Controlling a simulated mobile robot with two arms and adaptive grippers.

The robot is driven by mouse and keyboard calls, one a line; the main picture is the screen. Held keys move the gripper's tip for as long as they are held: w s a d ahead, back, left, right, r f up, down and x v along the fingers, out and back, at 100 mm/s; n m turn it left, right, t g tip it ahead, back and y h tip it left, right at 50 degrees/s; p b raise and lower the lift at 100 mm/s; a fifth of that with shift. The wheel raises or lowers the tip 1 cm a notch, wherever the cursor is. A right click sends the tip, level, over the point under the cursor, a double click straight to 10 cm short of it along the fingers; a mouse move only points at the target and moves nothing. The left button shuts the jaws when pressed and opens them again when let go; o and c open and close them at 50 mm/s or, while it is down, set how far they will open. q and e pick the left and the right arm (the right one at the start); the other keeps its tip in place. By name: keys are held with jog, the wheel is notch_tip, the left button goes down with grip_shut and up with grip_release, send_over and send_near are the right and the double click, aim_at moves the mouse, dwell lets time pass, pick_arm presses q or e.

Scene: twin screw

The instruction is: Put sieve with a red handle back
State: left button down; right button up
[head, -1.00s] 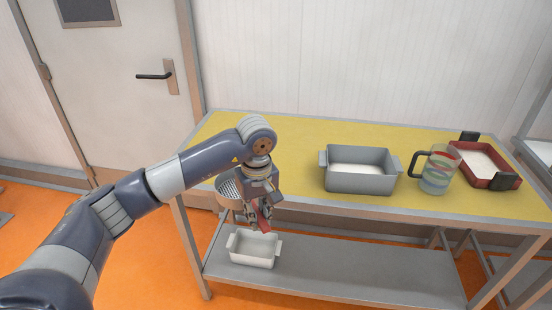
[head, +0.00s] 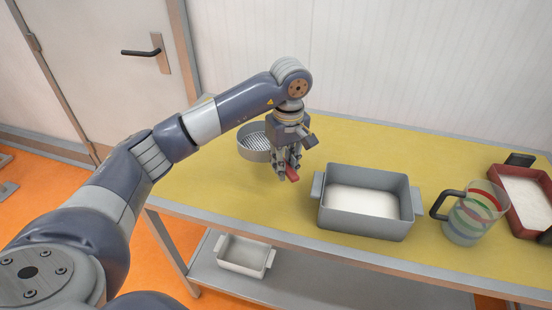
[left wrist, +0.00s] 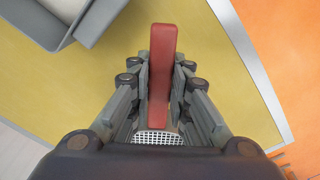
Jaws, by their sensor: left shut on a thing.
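The sieve (head: 254,141) is a round grey metal one with a mesh bottom and a red handle (head: 292,174). It is over the left part of the yellow table top (head: 215,188); I cannot tell whether it touches the surface. My left gripper (head: 286,176) is shut on the red handle. In the left wrist view the red handle (left wrist: 161,75) runs between the fingers of my left gripper (left wrist: 158,85), with a bit of mesh (left wrist: 157,137) below it. The gripper hides part of the sieve. My right gripper is not in view.
A grey bin (head: 322,217) with white contents stands right of the gripper. A clear jug (head: 470,218) with coloured bands and a red tray (head: 531,222) are farther right. A white bin (head: 246,267) sits on the lower shelf (head: 310,285). The table's left part is clear.

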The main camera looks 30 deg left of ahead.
pick_arm(q)
jog(key=shift+s+f, duration=0.1)
jog(key=shift+f, duration=0.1)
jog(key=f, duration=0.1)
jog(key=f+p, duration=0.1)
jog(key=f, duration=0.1)
jog(key=f+p, duration=0.1)
jog(key=shift+s+f, duration=0.4)
jog(key=shift+w+f, duration=0.1)
jog(key=shift+f, duration=0.25)
notch_tip(320, 180, down, 3)
jog(key=shift+f+p, duration=0.1)
jog(key=shift+p, duration=0.55)
jog(key=shift+f, duration=0.3)
jog(key=c, duration=1.7)
grip_release()
jog(key=shift+o, duration=0.9)
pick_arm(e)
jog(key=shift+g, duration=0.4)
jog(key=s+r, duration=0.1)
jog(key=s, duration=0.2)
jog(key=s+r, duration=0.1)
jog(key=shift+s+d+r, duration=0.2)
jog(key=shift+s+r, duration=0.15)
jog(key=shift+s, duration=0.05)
